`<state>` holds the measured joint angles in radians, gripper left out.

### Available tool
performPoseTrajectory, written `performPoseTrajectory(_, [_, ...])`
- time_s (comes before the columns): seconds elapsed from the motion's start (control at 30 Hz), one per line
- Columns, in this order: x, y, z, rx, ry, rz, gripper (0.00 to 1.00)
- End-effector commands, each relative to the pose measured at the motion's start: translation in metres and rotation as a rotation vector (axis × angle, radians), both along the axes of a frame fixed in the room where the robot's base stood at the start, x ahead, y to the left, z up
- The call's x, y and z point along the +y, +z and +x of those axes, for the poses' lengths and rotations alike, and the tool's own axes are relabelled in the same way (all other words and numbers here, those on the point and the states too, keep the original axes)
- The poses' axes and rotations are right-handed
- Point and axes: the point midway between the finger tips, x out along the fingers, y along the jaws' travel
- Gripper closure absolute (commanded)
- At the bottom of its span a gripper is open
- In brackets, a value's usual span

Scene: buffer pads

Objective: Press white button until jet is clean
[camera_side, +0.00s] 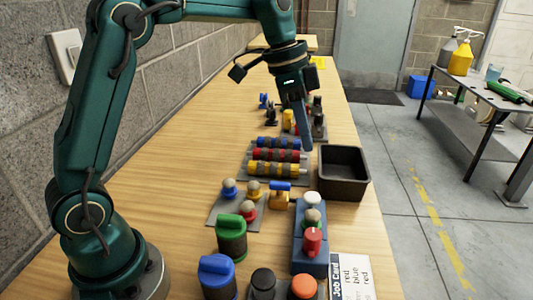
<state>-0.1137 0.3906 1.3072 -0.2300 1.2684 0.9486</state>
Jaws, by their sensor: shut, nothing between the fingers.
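My gripper (306,146) is shut and empty. A white-topped round piece (312,198) stands at the far end of a blue block (310,262), well nearer the camera than my fingers. A brownish-topped piece (312,216) and a red-topped piece (313,238) stand in front of it on the block. A black round button or pad (263,280) sits at the front edge of the view. I cannot tell which thing is the jet.
A black open bin (343,172) stands right of the rollers (274,155). Small knobbed pieces (253,190), a green jar (231,236), a blue jar (217,275), an orange button (303,286) and a job card (357,275) crowd the front. The bench's left side is clear.

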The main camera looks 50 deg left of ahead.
Motion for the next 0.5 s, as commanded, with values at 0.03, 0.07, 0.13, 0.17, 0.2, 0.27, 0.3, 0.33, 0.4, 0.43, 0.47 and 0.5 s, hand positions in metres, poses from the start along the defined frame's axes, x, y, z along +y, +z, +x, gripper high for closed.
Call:
performPoseTrajectory(0.03, [-0.003,-0.012,0.001,0.008,-0.002,-0.001,1.00])
performPoseTrajectory(0.07, [-0.004,-0.018,0.002,0.009,-0.001,-0.001,1.00])
performPoseTrajectory(0.13, [-0.007,-0.032,0.005,0.008,-0.002,-0.001,1.00])
performPoseTrajectory(0.17, [-0.008,-0.038,0.006,0.008,-0.001,-0.001,1.00])
performPoseTrajectory(0.2, [-0.010,-0.047,0.008,0.009,-0.001,-0.001,1.00])
performPoseTrajectory(0.27, [-0.012,-0.058,0.011,0.009,0.000,-0.002,1.00])
performPoseTrajectory(0.3, [-0.014,-0.065,0.012,0.007,-0.001,-0.001,1.00])
performPoseTrajectory(0.33, [-0.015,-0.071,0.013,0.008,-0.001,-0.001,1.00])
performPoseTrajectory(0.4, [-0.014,-0.082,0.013,0.007,0.001,-0.001,1.00])
performPoseTrajectory(0.43, [-0.014,-0.086,0.013,0.006,0.001,0.000,1.00])
performPoseTrajectory(0.47, [-0.014,-0.090,0.013,0.006,0.001,0.000,1.00])
performPoseTrajectory(0.5, [-0.014,-0.095,0.014,0.005,0.001,0.000,1.00])
